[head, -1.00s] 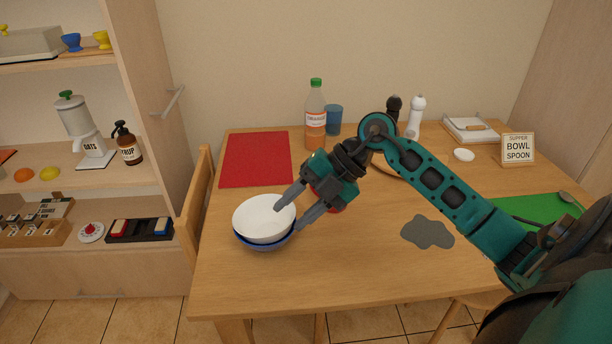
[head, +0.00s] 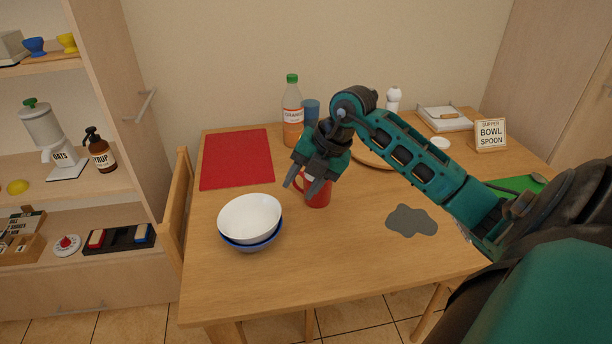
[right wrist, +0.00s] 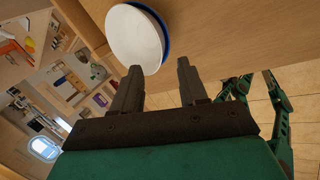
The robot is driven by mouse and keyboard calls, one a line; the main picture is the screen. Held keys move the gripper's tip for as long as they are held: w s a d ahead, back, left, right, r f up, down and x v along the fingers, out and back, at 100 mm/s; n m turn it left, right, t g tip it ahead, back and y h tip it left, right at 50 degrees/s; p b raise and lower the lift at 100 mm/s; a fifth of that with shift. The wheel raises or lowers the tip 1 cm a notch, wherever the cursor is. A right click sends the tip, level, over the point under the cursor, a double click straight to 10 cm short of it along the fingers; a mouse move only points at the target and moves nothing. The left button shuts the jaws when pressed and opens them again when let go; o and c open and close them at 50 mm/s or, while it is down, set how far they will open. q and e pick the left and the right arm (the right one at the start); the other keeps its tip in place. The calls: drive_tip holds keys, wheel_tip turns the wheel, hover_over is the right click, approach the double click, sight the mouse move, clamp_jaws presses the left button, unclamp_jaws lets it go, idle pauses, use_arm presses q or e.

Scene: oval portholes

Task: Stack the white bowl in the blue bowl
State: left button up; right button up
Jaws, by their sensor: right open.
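The white bowl (head: 250,217) sits inside the blue bowl (head: 252,245) near the table's front left. The white bowl looks slightly tilted, and the blue rim shows below and to its right. Both also show in the right wrist view, the white bowl (right wrist: 134,38) covering most of the blue bowl (right wrist: 162,28). My right gripper (head: 301,190) is open and empty, up and to the right of the bowls, apart from them and in front of the red mug. My left gripper is not in view.
A red mug (head: 319,192) stands just behind my right gripper. A red mat (head: 238,158), an orange bottle (head: 292,112) and a blue cup (head: 310,112) are farther back. A grey patch (head: 411,220) lies right of centre. The table's front middle is clear.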

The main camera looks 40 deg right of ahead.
drive_tip(key=x, duration=1.1)
drive_tip(key=shift+b, duration=0.35)
drive_tip(key=shift+f, duration=0.15)
drive_tip(key=shift+c, duration=0.2)
clamp_jaws()
unclamp_jaws()
